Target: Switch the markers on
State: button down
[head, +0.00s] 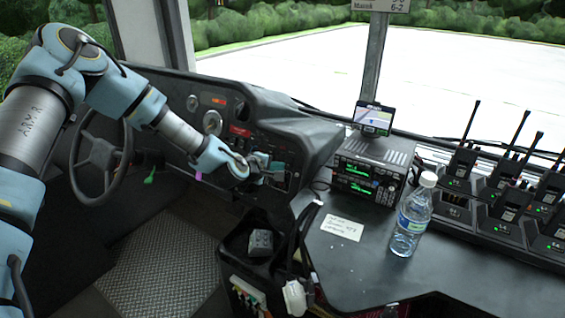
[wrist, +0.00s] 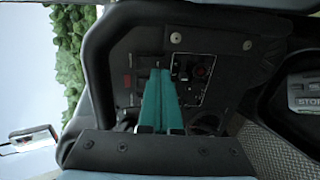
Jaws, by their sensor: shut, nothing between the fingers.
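My gripper (head: 277,169) is at the right end of the dashboard, in front of a switch panel (head: 294,182). In the wrist view its teal fingers (wrist: 161,74) are together with nothing between them, and their tips point at the panel (wrist: 190,72). I cannot read which one is marked for the markers, nor tell whether the tips touch a switch. The fingers and wrist hide part of the panel.
The steering wheel (head: 101,158) is left of the forearm. A black bin (head: 235,246) stands below the gripper. At right, a desk (head: 345,280) carries a radio unit (head: 365,172), a water bottle (head: 411,216) and several handheld radios in chargers. The ridged floor (head: 160,262) is clear.

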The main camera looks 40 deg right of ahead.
aim_at(287, 165)
jog(key=shift+p+x, duration=0.35)
jog(key=shift+x, duration=1)
jog(key=shift+f, duration=0.1)
jog(key=shift+d+b, duration=0.15)
jog(key=shift+b, duration=0.65)
jog(key=shift+r+p, duration=0.35)
jog(key=shift+r, duration=0.4)
